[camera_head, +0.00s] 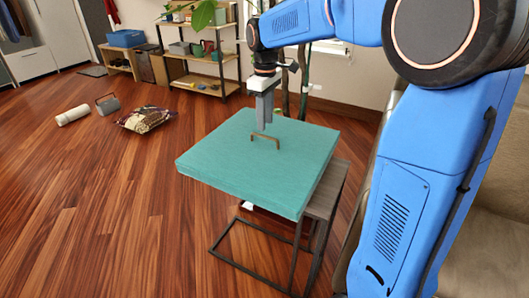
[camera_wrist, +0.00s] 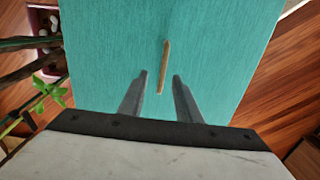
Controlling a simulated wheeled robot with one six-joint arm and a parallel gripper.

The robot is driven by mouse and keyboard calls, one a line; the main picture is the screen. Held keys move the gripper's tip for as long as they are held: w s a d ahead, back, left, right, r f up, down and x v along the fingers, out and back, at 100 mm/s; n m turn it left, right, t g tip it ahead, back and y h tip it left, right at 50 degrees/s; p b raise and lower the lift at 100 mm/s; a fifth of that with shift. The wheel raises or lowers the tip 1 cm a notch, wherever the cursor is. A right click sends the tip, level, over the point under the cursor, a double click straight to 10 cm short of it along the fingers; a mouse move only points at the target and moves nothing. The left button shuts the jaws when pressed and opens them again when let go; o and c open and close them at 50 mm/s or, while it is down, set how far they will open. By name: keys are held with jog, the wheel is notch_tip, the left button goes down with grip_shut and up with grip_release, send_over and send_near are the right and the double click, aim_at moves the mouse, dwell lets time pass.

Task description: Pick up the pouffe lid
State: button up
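The pouffe lid (camera_head: 258,165) is a square teal pad with a small tan loop handle (camera_head: 265,138) at its middle. It lies on top of a dark metal-framed side table. My gripper (camera_head: 264,127) hangs above the far part of the lid, pointing down, just behind the handle in the head view. In the wrist view the lid (camera_wrist: 215,45) fills the middle, and the handle (camera_wrist: 163,70) lies ahead of and partly between the two fingers. The gripper (camera_wrist: 160,80) is open, with a gap between its fingers and nothing held. The handle appears untouched.
The side table (camera_head: 325,190) has an open frame and a greyish wood top. A sofa edge (camera_head: 365,225) stands close at the right. A plant shelf (camera_head: 200,55) is behind. A patterned cushion (camera_head: 147,119) and white roll (camera_head: 73,115) lie on the open wooden floor at left.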

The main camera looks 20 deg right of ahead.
send_over(265, 147)
jog(key=w, duration=0.2)
jog(key=shift+s+d+f, duration=0.1)
jog(key=shift+f, duration=1.2)
jog(key=shift+s+d+f, duration=0.1)
jog(key=shift+f, duration=1.15)
grip_shut()
